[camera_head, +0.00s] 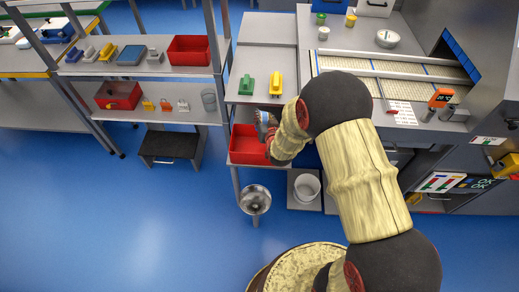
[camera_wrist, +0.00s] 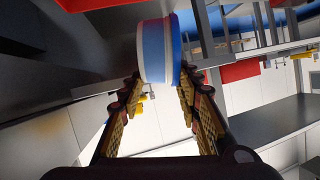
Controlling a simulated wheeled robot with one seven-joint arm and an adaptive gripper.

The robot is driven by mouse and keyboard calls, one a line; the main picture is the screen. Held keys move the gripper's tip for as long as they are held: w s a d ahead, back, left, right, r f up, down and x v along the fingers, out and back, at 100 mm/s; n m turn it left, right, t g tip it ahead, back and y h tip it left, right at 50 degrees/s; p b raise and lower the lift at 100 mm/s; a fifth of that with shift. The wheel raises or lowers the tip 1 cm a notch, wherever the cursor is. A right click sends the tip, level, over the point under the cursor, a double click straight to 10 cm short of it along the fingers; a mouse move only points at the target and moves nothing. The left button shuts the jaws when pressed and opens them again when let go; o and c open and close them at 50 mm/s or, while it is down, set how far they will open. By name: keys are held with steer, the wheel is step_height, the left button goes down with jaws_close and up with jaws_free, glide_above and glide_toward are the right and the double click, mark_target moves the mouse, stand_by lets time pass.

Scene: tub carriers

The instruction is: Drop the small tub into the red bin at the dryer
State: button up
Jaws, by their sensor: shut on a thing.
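The small tub (camera_wrist: 157,48) is blue and white with a red stripe at its edge. In the wrist view my gripper (camera_wrist: 161,88) is shut on it, one finger at each side. In the head view my gripper (camera_head: 269,130) is over the red bin (camera_head: 243,150), near its back right part, with the tub (camera_head: 264,118) showing small and partly hidden at its end. The bin sits on the lower shelf of the bench beside the dryer. My gripper and arm cover the bin's right part. I cannot tell the tub's exact height above the bin.
Above the bin, a shelf holds a green carrier (camera_head: 246,85) and a yellow carrier (camera_head: 276,84). A rack on the left holds another red bin (camera_head: 189,50) and several carriers. A white bucket (camera_head: 307,187) and a metal bowl (camera_head: 255,199) stand below.

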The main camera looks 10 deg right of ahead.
steer(key=shift+f+b, duration=1)
steer(key=shift+f, duration=1.25)
steer(key=o, duration=1.4)
steer(key=shift+d, duration=0.1)
steer(key=shift+s, duration=0.15)
steer(key=v, duration=1.1)
steer(key=shift+s+r, duration=0.2)
steer(key=shift+s, duration=0.15)
